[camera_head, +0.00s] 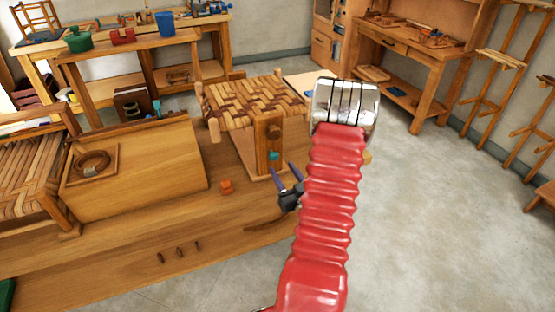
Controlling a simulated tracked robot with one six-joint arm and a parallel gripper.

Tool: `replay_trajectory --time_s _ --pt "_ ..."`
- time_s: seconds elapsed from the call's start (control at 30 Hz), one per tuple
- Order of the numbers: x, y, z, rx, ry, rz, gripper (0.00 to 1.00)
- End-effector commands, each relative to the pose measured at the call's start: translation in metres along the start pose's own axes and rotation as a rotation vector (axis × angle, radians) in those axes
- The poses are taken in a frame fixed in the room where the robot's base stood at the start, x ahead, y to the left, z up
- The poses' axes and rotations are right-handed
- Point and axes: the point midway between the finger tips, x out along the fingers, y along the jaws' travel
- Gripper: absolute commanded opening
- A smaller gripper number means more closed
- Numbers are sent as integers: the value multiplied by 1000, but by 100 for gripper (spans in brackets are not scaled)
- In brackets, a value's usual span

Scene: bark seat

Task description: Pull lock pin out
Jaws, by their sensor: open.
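A woven bark seat (252,98) stands on the wooden bench, with a thick wooden post (262,150) at its right front. A round wooden knob (275,131) sits high on the post's face. A small teal piece (274,156) sits lower on the post; it may be the lock pin, but I cannot tell. My gripper (283,169) is open, with two purple fingers pointing up toward the post just below the teal piece. Nothing shows between the fingers. I cannot tell whether a finger touches the post. My red ribbed arm hides the area right of the gripper.
An orange knob-like piece (227,187) lies on the wooden bench (130,245) left of my gripper. A wooden box (150,165) with a coil (92,163) on it stands farther left. Several small dark pieces lie near the front. Open floor (430,220) lies to the right.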

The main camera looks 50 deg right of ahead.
Motion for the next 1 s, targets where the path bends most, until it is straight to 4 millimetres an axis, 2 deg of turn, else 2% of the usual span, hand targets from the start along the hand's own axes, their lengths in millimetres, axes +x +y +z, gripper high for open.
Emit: replay_trajectory --time_s 0.2,0.43,0.83,1.0 --pt "34 -1 0 0 1 -2 45" --pt "62 0 0 0 0 -1 45" --pt "68 0 0 1 -1 1 45" --pt "68 0 0 1 -1 1 33"
